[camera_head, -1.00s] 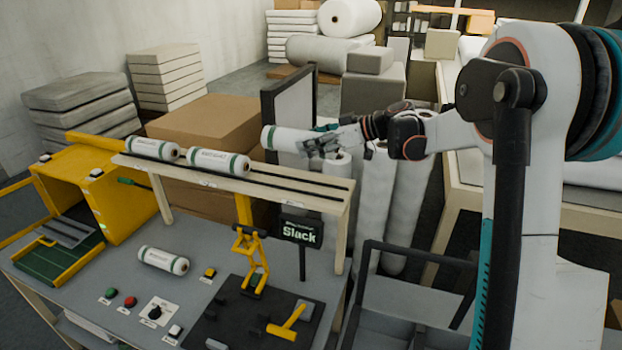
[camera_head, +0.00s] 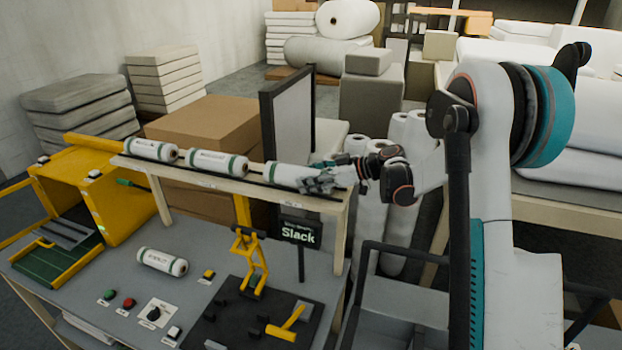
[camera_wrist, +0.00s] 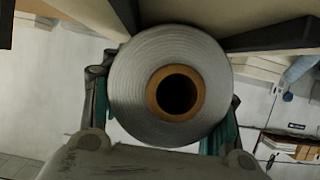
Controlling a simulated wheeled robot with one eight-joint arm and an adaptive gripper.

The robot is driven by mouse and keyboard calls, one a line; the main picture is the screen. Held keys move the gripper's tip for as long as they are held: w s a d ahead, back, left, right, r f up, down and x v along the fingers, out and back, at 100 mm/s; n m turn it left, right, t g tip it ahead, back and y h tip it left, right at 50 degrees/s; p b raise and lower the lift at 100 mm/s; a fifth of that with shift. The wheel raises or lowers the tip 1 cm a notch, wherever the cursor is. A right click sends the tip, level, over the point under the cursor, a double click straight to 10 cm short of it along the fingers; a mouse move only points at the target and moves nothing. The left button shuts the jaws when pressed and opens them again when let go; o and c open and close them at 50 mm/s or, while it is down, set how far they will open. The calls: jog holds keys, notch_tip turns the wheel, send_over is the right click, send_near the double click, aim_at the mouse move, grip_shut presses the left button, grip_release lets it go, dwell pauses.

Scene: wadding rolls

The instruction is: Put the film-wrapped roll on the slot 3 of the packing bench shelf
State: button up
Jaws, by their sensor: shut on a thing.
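My gripper (camera_head: 322,178) is shut on a white roll (camera_head: 286,174) with a green band at its left end. The roll is at the right part of the packing bench shelf (camera_head: 232,185), in line with the two rolls there; it is low over or touching the shelf top, I cannot tell which. In the wrist view the held roll (camera_wrist: 128,95) shows end-on with a brown core, between my gripper's fingers (camera_wrist: 165,120). Two similar rolls, one (camera_head: 151,149) at the left and one (camera_head: 217,162) in the middle, lie on the shelf. Slot numbers are not readable.
Another banded roll (camera_head: 162,261) lies on the bench top below. A black-framed panel (camera_head: 290,115) stands behind the shelf. Upright white rolls (camera_head: 372,215) stand right of the bench.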

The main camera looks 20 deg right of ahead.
jog(key=shift+f, duration=0.15)
jog(key=o, duration=1.1)
jog(key=shift+r, duration=0.25)
jog(key=v, duration=1.2)
jog(key=shift+f, duration=0.1)
